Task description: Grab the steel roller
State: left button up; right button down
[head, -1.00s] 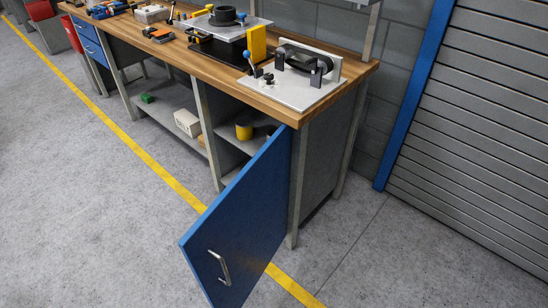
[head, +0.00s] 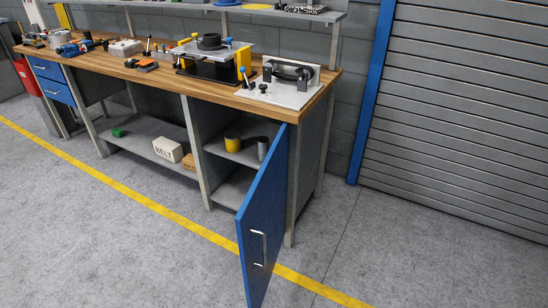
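A grey metallic cylinder (head: 262,149), which looks like the steel roller, stands upright on the shelf inside the open cabinet at the bench's right end. A yellow cylinder (head: 233,142) stands to its left on the same shelf. The blue cabinet door (head: 262,219) is swung open toward me, with a silver handle (head: 264,249) on its outer face. The door's top edge passes close to the grey cylinder in the picture. Neither of my grippers is in view.
The wooden workbench (head: 160,79) carries fixtures and tools, including a white plate fixture (head: 290,91) at its right end. A lower shelf (head: 142,133) holds a white box (head: 168,149) and a green block (head: 118,132). Open floor lies in front, crossed by a yellow line (head: 160,195).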

aim_at(263, 142)
jog(key=j, duration=0.1)
jog(key=i+l, duration=0.1)
jog(key=l, duration=0.35)
jog(key=i+l, duration=0.15)
jog(key=l, duration=0.35)
jog(key=i+l, duration=0.35)
jog(key=i+l+u, duration=0.1)
jog(key=i+l, duration=0.25)
jog(key=l, duration=0.2)
jog(key=i+l+u, duration=0.1)
jog(key=i+l, duration=0.25)
jog(key=i, duration=0.45)
jog(key=i+l+u, duration=0.1)
jog(key=i, duration=0.35)
